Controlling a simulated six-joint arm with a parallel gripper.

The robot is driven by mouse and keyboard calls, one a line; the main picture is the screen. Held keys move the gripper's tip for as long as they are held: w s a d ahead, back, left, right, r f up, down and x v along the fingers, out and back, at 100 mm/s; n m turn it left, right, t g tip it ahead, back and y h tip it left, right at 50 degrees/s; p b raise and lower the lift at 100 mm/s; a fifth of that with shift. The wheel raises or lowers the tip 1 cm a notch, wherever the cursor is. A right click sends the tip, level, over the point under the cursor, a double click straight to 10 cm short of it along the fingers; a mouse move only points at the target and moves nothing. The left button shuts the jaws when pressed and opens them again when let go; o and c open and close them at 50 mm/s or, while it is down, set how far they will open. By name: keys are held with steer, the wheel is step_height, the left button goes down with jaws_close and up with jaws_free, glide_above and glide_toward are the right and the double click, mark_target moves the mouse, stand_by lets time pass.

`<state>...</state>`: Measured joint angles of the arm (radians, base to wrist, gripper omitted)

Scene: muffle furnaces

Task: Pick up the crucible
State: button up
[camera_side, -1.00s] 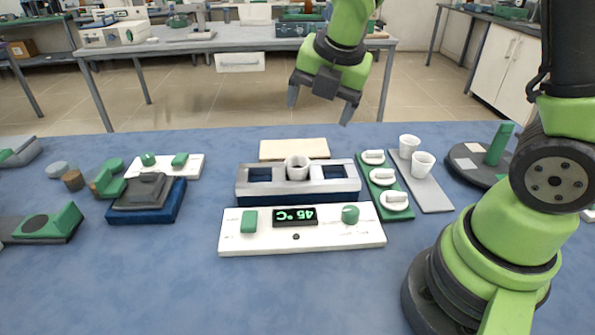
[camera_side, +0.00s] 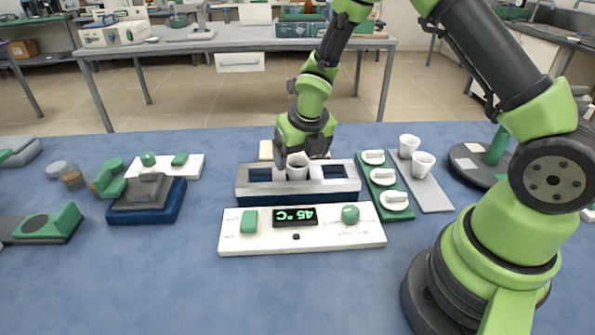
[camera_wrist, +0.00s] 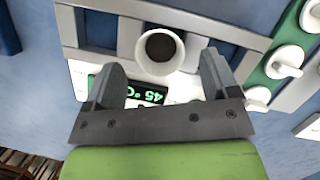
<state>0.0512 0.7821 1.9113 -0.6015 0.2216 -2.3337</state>
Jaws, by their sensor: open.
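A white crucible (camera_side: 297,168) stands upright in the middle of the metal rack (camera_side: 345,180), between two dark blue openings. In the wrist view the crucible (camera_wrist: 160,52) has a dark inside and lies just beyond the fingertips. In the wrist view my gripper (camera_wrist: 162,72) is open, with one finger to each side of the crucible's near part and nothing held.
A white panel (camera_side: 300,243) with a green 45 °C display (camera_side: 295,217) lies in front of the rack. A green tray (camera_side: 402,212) with several white lids and a grey tray (camera_side: 436,203) with two more crucibles stand to the right. Open blue table lies at front left.

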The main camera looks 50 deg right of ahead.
mark_target(298, 165)
steer(key=shift+x, duration=1.35)
steer(key=c, duration=1.1)
steer(key=shift+r, duration=0.15)
